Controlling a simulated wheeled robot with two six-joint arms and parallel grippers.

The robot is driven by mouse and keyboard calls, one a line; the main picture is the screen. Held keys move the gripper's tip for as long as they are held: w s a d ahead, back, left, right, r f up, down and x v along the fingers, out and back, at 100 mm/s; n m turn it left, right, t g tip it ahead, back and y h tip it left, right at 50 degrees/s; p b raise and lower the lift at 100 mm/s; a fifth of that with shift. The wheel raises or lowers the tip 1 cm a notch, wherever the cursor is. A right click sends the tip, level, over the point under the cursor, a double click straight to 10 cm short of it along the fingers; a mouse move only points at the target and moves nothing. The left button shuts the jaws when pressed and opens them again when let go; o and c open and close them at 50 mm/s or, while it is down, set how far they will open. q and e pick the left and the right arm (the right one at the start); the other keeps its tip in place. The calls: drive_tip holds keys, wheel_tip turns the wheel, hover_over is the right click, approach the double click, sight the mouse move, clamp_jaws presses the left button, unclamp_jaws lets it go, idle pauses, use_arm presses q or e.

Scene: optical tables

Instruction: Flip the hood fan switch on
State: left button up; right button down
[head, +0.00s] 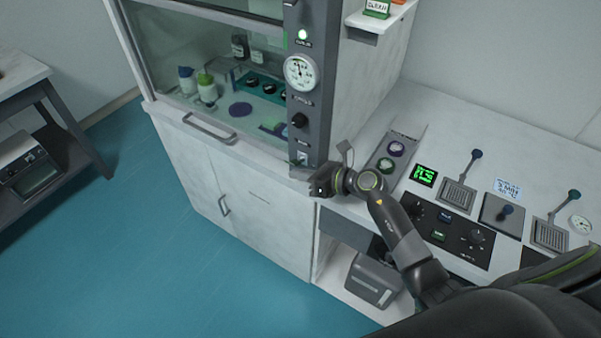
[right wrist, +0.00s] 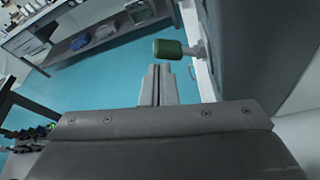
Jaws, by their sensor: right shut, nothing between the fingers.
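The fume hood's grey control column (head: 318,75) stands at the hood's right edge, with a lit green lamp, a round gauge and a black knob. Near its foot is a small pale switch plate (head: 302,157); its lever is too small to read there. In the right wrist view a green-tipped lever (right wrist: 170,48) sticks out from the grey column, and it looks like the switch. My right gripper (head: 318,188) is at the column's foot. In the right wrist view its fingers (right wrist: 160,84) are shut and empty, just below the lever tip, seemingly apart from it. My left gripper is not in view.
The hood's sash (head: 215,40) is in front of bottles. A bench (head: 455,130) to the right carries round knobs, a green display, burner-like plates with levers and a black panel. A grey box (head: 372,282) sits on the shelf below. The blue floor in front is clear.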

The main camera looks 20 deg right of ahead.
drive_tip(key=shift+r, duration=0.1)
drive_tip(key=shift+w+r+p, duration=0.1)
drive_tip(key=shift+r+p, duration=0.65)
